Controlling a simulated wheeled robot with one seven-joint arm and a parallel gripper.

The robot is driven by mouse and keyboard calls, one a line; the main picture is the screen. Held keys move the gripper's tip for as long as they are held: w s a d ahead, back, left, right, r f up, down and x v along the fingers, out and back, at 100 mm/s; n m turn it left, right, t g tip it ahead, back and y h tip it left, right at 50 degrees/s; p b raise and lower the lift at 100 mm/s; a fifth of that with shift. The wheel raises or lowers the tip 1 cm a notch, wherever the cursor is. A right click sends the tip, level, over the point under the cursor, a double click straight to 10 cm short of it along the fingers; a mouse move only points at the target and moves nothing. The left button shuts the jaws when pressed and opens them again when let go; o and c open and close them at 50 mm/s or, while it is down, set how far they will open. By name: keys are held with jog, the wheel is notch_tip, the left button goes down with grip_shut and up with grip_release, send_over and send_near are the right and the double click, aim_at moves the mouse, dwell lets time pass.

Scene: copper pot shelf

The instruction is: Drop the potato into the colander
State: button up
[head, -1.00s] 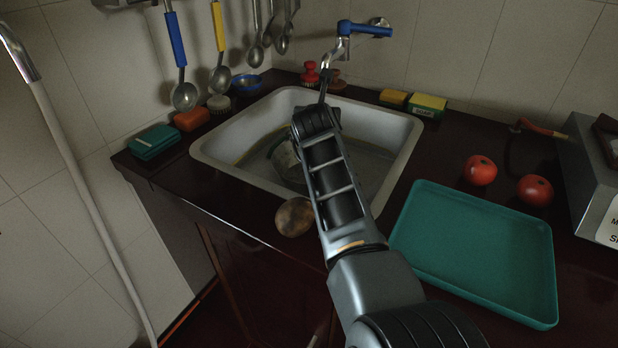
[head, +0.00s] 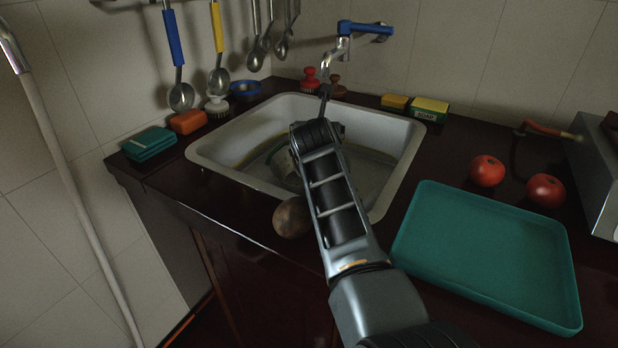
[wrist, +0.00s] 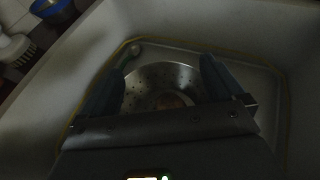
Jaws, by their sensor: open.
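My gripper (wrist: 165,64) is low over the sink, its two bluish fingers spread apart with nothing held between them. In the wrist view a perforated metal colander (wrist: 182,76) stands in the sink below and between the fingers. A brown roundish thing, which looks like the potato (wrist: 171,100), shows inside the colander, partly hidden by the gripper body. In the head view my arm hides most of the colander and the fingertips. Another brown mottled round thing (head: 291,217) is at the sink's front edge; I cannot tell what it is.
The white sink (head: 225,158) has a blue-handled tap (head: 345,40) behind it. A teal tray (head: 480,250) lies to the right, with two tomatoes (head: 487,171) beyond it. Soap and sponges (head: 428,110) stand behind the sink. Ladles (head: 181,95) hang at the back left.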

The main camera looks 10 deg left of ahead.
jog(key=a+p+v, duration=0.1)
jog(key=p+v, duration=0.1)
jog(key=v, duration=0.5)
jog(key=shift+s+d+r, duration=0.15)
jog(key=shift+s+d, duration=0.25)
jog(key=shift+d, duration=0.1)
